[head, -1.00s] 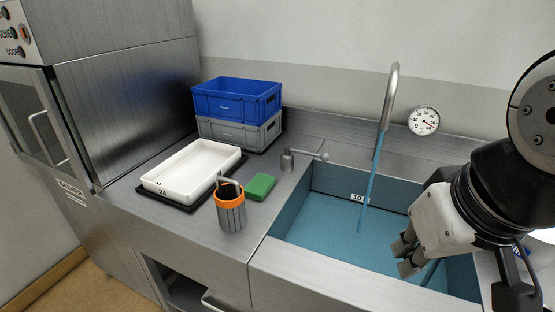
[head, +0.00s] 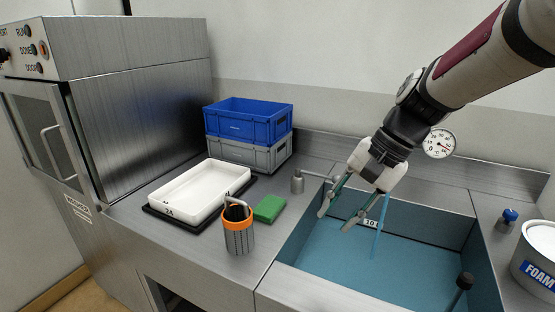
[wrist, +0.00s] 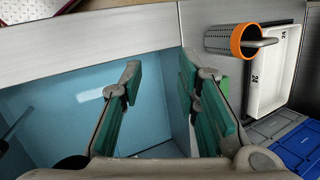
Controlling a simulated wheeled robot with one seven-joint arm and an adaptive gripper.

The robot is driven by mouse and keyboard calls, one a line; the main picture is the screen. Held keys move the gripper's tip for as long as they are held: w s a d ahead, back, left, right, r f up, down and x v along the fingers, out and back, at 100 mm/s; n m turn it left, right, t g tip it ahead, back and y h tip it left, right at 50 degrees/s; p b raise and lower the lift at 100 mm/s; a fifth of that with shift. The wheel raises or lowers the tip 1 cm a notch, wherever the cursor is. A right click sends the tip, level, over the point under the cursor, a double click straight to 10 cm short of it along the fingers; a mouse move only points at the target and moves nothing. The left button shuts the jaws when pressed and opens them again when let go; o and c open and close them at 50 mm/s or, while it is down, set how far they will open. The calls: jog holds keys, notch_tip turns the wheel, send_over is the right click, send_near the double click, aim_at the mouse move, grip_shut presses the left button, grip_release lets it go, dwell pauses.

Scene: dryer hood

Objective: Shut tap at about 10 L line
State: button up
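The sink (head: 281,272) holds blue water (head: 350,262), with its surface close to the "10" label (head: 370,223) on the back wall. A thin stream (head: 381,232) falls into it. The tap spout is hidden behind my arm. The metal tap lever (head: 298,182) stands on the counter behind the sink's left corner, its arm pointing right towards my gripper. My gripper (head: 337,217) is open and empty above the sink's back left part, near the lever; I cannot tell if they touch. In the wrist view its green-padded fingers (wrist: 158,85) are apart.
An orange-rimmed canister (head: 238,232), green sponge (head: 269,209) and white tray (head: 180,200) stand left of the sink. Blue (head: 247,123) and grey (head: 245,153) crates are stacked behind. A round dial (head: 439,143) is on the wall. A foam tub (head: 538,262) stands at right.

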jog(key=w+d+f+m+y, duration=0.1)
jog(key=w+f+m+y, duration=0.25)
jog(key=w, duration=0.55)
jog(key=m+t+y+b, duration=0.3)
jog(key=m+t+y, duration=0.45)
jog(key=m, duration=0.35)
send_near(332, 179)
jog(key=shift+t+h, duration=0.3)
jog(key=shift+t, duration=0.15)
jog(key=x, duration=1.3)
jog(key=shift+w+d+f, duration=0.15)
jog(key=shift+f, duration=0.05)
grip_shut()
